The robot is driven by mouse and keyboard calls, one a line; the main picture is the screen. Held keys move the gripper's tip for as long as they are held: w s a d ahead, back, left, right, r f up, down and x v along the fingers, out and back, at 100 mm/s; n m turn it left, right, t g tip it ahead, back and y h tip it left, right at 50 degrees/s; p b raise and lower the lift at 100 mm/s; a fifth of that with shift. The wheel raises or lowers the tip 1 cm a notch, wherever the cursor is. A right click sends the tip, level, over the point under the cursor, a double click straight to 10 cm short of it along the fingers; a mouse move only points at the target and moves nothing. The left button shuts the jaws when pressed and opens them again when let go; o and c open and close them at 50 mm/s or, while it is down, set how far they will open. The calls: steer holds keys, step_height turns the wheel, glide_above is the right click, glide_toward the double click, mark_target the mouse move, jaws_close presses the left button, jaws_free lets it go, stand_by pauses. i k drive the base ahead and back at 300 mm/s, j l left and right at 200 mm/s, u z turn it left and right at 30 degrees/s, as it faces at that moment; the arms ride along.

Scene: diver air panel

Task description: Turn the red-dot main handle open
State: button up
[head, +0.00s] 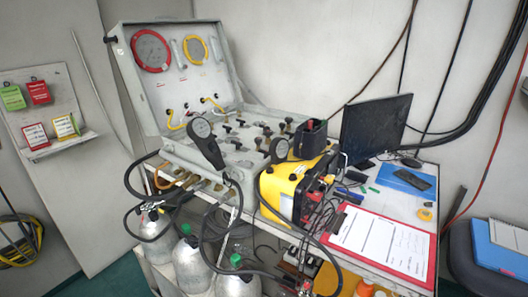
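The diver air panel (171,148) is an open grey case on the table, its lid (135,95) raised at the back. The lid carries a red-ringed gauge (151,52) and a yellow-ringed gauge (195,51). Several small dark handles (268,131) stand on the panel's face. They are too small to show which has a red dot or how each is turned. My gripper is not in view.
A yellow unit (285,188) stands right of the panel, beside a dark monitor (374,128) and a red clipboard (428,262). Black hoses (128,190) loop off the table's front. Grey cylinders (190,265) stand below. A chair (468,262) is at the right.

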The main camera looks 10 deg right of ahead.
mark_target(266, 153)
steer(key=i+j+z, duration=0.1)
steer(key=j, duration=0.4)
steer(key=i+j+z, duration=0.15)
steer(key=j, duration=0.35)
steer(key=i+j+z, duration=0.15)
steer(key=j+z, duration=0.2)
steer(key=j, duration=0.4)
steer(key=i+j+z, duration=0.1)
steer(key=j+z, duration=0.25)
steer(key=j, duration=0.4)
steer(key=j+z, duration=0.4)
steer(key=j, duration=0.4)
steer(key=k, duration=0.05)
